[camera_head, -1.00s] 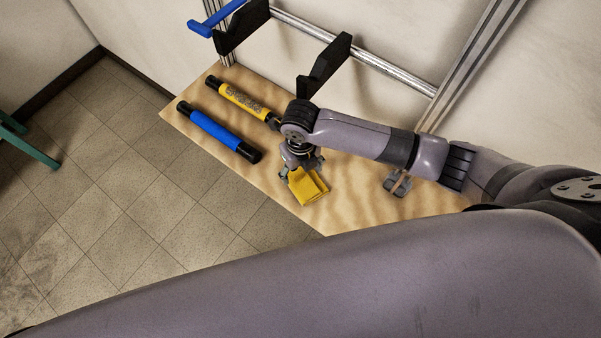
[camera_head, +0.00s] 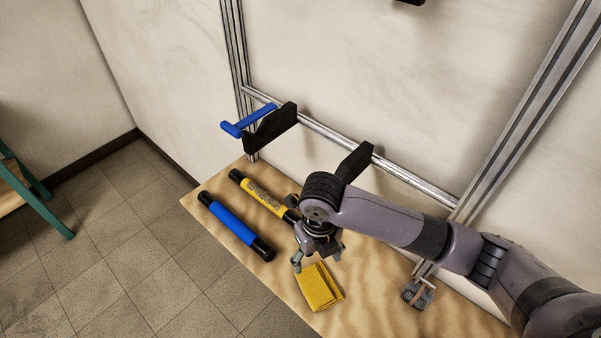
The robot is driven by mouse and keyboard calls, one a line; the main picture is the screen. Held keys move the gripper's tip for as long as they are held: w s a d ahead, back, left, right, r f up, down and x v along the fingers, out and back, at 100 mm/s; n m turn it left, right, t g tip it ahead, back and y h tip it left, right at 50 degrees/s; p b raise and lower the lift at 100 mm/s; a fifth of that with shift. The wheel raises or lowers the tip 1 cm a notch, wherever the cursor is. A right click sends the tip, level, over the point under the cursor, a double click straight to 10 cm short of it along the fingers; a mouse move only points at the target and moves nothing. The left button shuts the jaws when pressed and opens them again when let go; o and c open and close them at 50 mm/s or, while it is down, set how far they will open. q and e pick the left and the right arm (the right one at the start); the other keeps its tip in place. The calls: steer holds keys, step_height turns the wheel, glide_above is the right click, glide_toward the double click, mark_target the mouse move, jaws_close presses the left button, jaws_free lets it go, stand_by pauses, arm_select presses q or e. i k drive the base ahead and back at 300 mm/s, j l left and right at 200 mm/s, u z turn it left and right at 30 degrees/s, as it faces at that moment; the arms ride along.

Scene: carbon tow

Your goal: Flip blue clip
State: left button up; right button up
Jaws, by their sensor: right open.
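The blue clip (camera_head: 248,121) is a blue bar with a handle at its left end. It sits at the left black bracket (camera_head: 270,127) on the metal rail. My right gripper (camera_head: 316,265) is open and points down over the wooden table, just above and behind a folded yellow cloth (camera_head: 320,287). It is well to the right of the blue clip and lower. I cannot tell whether its fingers touch the cloth. My left gripper is not in view.
A blue roll (camera_head: 232,226) and a yellow roll (camera_head: 264,197) with black ends lie on the wooden table (camera_head: 222,186). A second black bracket (camera_head: 354,163) is on the metal rail (camera_head: 415,182). A grey clamp-like part (camera_head: 417,293) is at the right. A green-legged stool stands at far left.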

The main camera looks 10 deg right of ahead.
mark_target(235, 130)
steer(key=k+j, duration=0.2)
steer(key=k, duration=0.3)
steer(key=k+j, duration=0.15)
steer(key=k, duration=0.3)
